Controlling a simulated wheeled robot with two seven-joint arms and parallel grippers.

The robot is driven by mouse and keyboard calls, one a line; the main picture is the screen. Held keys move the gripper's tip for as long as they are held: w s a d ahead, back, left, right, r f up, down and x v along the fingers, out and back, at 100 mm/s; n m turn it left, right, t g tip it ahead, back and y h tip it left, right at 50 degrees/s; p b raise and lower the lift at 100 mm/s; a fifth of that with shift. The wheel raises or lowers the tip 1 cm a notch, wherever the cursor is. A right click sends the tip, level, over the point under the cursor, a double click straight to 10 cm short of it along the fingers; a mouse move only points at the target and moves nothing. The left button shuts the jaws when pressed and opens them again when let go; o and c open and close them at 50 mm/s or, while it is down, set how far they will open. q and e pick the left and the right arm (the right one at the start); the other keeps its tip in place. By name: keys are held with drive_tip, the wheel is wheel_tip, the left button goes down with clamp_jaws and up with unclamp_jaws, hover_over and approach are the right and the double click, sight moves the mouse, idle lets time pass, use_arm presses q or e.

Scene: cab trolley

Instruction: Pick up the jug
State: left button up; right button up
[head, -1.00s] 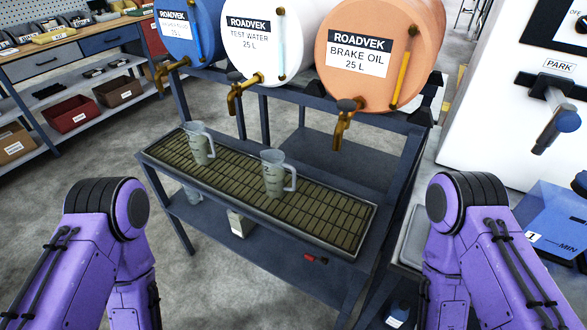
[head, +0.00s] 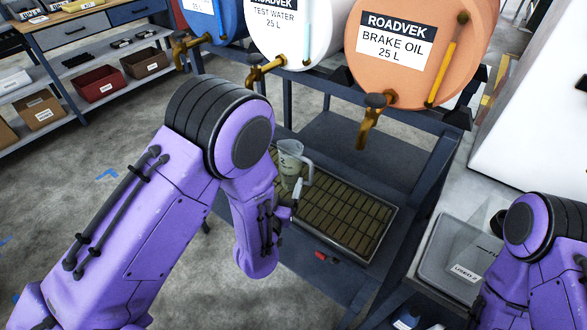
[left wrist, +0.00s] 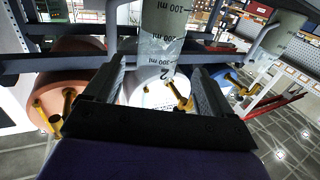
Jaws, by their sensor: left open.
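A clear measuring jug (head: 290,160) with its handle on the right stands upright on the slatted drip tray (head: 350,215), below the barrel taps. My left forearm hides its lower left part. In the left wrist view, which looks upside down, the jug (left wrist: 163,40), marked 2, comes in from the top between the finger lines. My left gripper (left wrist: 160,72) is open, its two fingers apart on either side of the jug's line; I cannot tell whether they touch it. In the head view that gripper is mostly hidden behind my arm. My right gripper is out of view.
A second jug (left wrist: 292,20) shows at the wrist view's top right corner; my arm hides it from the head. Brass taps, including the brake oil tap (head: 370,120), overhang the tray. The tray's right part is clear.

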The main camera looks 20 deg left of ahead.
sight(288, 168)
use_arm(q)
drive_tip(key=w, duration=0.6)
drive_tip(key=shift+w+r, duration=0.2)
drive_tip(key=shift+w, duration=0.5)
drive_tip(key=shift+s, duration=0.1)
drive_tip(key=c, duration=0.8)
drive_tip(key=shift+r, duration=0.15)
